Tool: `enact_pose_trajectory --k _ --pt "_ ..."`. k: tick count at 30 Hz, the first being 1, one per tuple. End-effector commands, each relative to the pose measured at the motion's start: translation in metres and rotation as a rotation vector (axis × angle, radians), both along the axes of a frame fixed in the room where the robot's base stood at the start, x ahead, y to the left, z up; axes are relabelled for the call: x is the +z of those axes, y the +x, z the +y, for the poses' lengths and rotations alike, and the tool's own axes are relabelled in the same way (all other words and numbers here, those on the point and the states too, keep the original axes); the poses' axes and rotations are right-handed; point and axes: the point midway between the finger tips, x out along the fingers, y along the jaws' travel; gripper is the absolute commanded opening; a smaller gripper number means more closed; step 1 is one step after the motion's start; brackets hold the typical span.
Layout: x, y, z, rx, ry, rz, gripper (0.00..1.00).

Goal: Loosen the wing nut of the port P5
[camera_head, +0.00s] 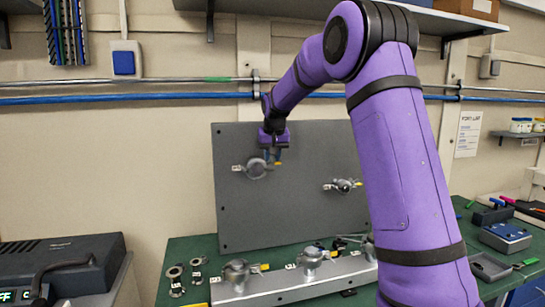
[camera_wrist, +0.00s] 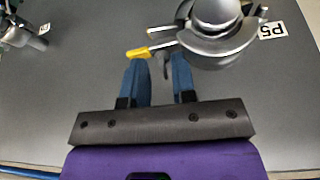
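Port P5 is a round metal flange with a clamp around it on the grey upright panel; in the wrist view the clamp (camera_wrist: 215,45) is at the top right, beside the P5 label (camera_wrist: 271,30). It also shows in the head view (camera_head: 256,170). A yellow-tipped part (camera_wrist: 137,53) sticks out from the clamp's left side. A small dark piece, perhaps the wing nut (camera_wrist: 165,68), shows between my fingertips. My gripper (camera_wrist: 162,65) is open, its blue fingers apart on both sides of that piece; contact cannot be told. In the head view my gripper (camera_head: 272,156) is at the port's upper right.
A second port (camera_head: 344,186) is on the panel at right. Several ports stand on a metal block (camera_head: 300,280) on the green bench below. Loose clamps (camera_head: 175,280) lie left of the block. A blue pipe (camera_head: 130,98) runs along the wall. The panel around P5 is bare.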

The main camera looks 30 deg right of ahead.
Motion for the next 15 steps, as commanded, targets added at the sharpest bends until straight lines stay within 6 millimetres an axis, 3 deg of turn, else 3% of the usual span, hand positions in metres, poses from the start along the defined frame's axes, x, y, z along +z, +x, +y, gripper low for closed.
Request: enact_pose_trajectory --k 15 --pt "0.061 -0.025 0.010 0.004 0.001 0.000 0.30"
